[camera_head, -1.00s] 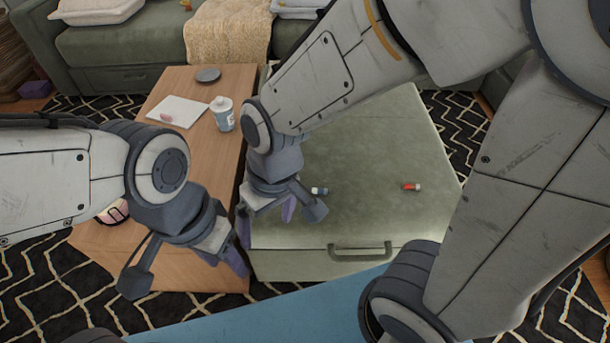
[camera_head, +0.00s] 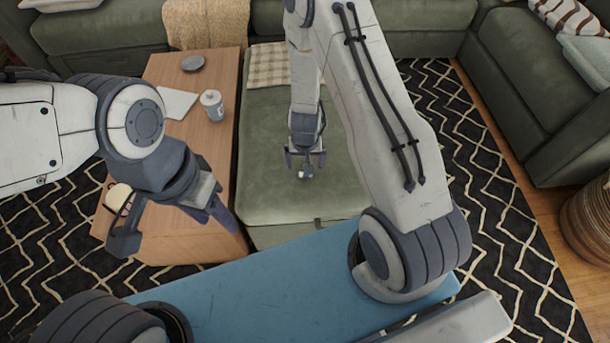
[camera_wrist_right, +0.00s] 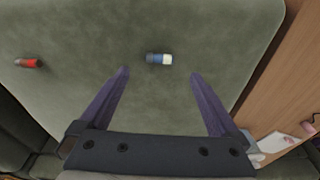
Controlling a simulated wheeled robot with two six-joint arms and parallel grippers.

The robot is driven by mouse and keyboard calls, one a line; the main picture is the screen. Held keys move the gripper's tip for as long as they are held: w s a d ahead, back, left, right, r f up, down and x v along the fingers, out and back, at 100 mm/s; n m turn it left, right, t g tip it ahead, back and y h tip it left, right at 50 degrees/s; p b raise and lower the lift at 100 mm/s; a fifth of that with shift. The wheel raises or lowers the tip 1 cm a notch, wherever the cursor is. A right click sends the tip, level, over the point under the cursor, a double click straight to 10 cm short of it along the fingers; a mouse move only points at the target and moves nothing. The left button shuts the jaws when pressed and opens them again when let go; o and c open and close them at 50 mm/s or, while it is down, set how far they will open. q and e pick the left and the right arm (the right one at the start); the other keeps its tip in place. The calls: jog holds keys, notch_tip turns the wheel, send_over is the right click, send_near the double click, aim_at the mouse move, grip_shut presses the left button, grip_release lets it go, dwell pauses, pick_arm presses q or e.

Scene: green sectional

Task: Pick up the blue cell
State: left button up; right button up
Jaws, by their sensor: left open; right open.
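The blue cell (camera_wrist_right: 159,59) lies on its side on the green ottoman (camera_wrist_right: 85,30), its white end to the right in the right wrist view. In the head view the blue cell (camera_head: 304,175) shows small, just below my right gripper (camera_head: 305,161). My right gripper (camera_wrist_right: 160,74) is open and empty; in its wrist view the cell appears between and slightly beyond the fingertip lines, not held. My left gripper (camera_head: 172,224) is open over the wooden table, to the left of the ottoman, and holds nothing visible.
A red cell (camera_wrist_right: 28,63) lies on the ottoman; my right arm hides it in the head view. The wooden table (camera_head: 170,143) holds a white bottle (camera_head: 212,106), a dark dish (camera_head: 193,63) and a white sheet (camera_head: 178,104). A green sofa surrounds the rug.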

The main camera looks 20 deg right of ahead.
jog(key=f+b, duration=0.1)
jog(key=f, duration=0.1)
jog(key=w+f+b, duration=0.1)
jog(key=f, duration=0.1)
jog(key=f+b, duration=0.1)
jog(key=f, duration=0.2)
jog(key=shift+w+d+f, duration=0.1)
jog(key=shift+w+d, duration=0.05)
jog(key=shift+d, duration=0.15)
jog(key=c, duration=1.4)
jog(key=shift+r, duration=0.2)
